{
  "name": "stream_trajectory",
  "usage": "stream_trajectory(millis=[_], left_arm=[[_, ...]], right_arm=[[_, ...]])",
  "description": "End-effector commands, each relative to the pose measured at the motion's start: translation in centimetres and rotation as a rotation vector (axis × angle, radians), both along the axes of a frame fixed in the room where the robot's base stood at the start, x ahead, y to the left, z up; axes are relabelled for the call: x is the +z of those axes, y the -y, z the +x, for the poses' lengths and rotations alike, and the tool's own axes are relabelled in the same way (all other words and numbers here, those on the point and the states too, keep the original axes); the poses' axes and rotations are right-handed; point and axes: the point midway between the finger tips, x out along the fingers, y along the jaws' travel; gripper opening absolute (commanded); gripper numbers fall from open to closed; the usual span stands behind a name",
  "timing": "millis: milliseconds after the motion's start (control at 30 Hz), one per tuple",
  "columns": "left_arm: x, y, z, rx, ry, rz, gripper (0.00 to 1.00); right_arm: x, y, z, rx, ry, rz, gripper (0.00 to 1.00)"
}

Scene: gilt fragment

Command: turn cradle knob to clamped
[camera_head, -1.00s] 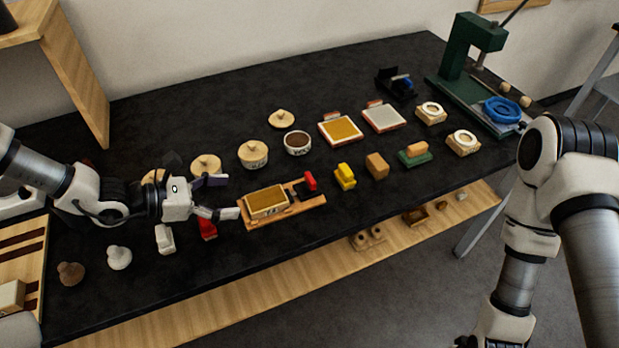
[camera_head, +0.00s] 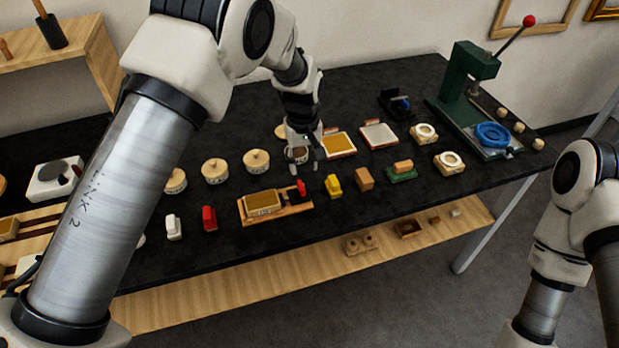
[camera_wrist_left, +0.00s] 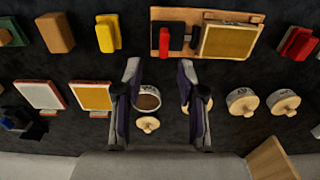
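The cradle is a wooden board (camera_head: 281,214) that carries a gold block (camera_head: 262,201) and a red knob (camera_head: 301,187) at its right end. In the left wrist view the cradle's board (camera_wrist_left: 233,15) is at the top, with the red knob (camera_wrist_left: 164,41) at its left end. My left gripper (camera_head: 303,168) points down, open and empty, behind the knob and apart from it. In the left wrist view its two fingers (camera_wrist_left: 160,100) are spread, with a brown-filled bowl (camera_wrist_left: 146,100) showing between them. My right gripper is out of view.
A yellow block (camera_head: 333,185) and a tan block (camera_head: 364,179) stand right of the cradle. A red block (camera_head: 209,218) stands to its left. Lidded pots (camera_head: 215,171) line up behind. A green press (camera_head: 468,90) stands at the far right.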

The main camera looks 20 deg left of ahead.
Motion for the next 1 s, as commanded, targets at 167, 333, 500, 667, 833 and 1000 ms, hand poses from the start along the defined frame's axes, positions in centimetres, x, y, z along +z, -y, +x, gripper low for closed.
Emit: stream_trajectory(millis=[167, 333, 500, 667, 833, 1000], left_arm=[[-2.1, -0.1, -0.2, 0.004, -0.009, -0.003, 0.4], [-5.4, -0.2, -0.2, 0.005, -0.007, -0.005, 0.4], [-7.5, -0.2, -0.1, 0.005, -0.005, -0.006, 0.4], [-7.8, -0.2, -0.1, 0.005, -0.003, -0.004, 0.4], [-7.8, -0.2, -0.1, 0.005, -0.004, -0.005, 0.08], [-7.8, -0.2, -0.1, 0.005, -0.004, -0.005, 0.0]], right_arm=[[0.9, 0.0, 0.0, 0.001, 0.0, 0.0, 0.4], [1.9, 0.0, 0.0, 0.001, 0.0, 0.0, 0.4], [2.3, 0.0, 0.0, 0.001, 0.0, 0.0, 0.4], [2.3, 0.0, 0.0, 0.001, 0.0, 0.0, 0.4], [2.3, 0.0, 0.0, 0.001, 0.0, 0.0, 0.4], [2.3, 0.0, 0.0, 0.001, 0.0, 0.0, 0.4]])
